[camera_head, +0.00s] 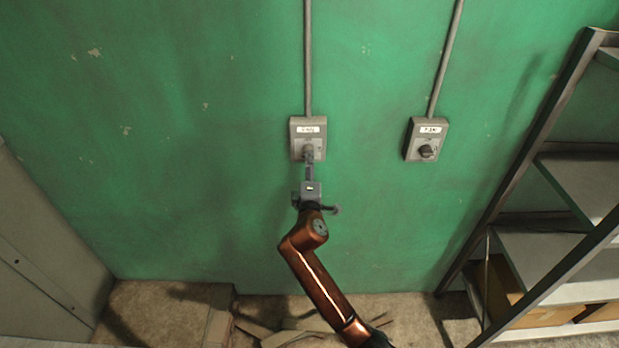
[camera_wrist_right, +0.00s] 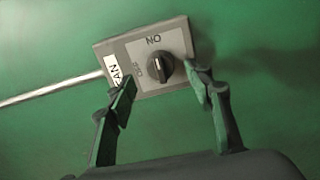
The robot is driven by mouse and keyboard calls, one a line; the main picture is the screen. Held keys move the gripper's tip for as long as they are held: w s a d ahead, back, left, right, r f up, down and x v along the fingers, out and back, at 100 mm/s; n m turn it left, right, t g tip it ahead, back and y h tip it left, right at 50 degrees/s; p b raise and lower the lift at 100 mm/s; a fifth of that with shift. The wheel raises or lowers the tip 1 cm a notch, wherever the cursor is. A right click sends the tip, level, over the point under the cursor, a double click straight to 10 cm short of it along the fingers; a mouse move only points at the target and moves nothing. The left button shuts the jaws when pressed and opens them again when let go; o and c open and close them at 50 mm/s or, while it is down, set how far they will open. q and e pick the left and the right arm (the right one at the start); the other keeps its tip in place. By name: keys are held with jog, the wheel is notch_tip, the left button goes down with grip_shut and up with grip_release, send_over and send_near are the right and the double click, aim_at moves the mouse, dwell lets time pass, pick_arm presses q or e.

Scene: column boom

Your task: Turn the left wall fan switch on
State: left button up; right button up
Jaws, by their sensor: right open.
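The left fan switch (camera_head: 307,130) is a grey box with a white label on the green wall, under a vertical conduit. Its dark rotary knob (camera_wrist_right: 160,68) shows in the right wrist view, with ON and OFF printed around it. I cannot tell for sure which mark the knob points to. My right gripper (camera_head: 309,168) reaches up to this switch and partly covers the knob in the head view. In the wrist view my right gripper (camera_wrist_right: 164,90) is open, its fingers apart on either side below the knob, with nothing held. My left gripper is not in view.
A second fan switch (camera_head: 426,140) with a black knob is on the wall to the right. A metal shelf (camera_head: 560,165) stands at the far right, and a grey cabinet (camera_head: 40,250) at the left. Boards (camera_head: 290,336) lie on the floor below.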

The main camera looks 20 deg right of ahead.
jog(key=v, duration=0.6)
jog(key=shift+s, duration=0.2)
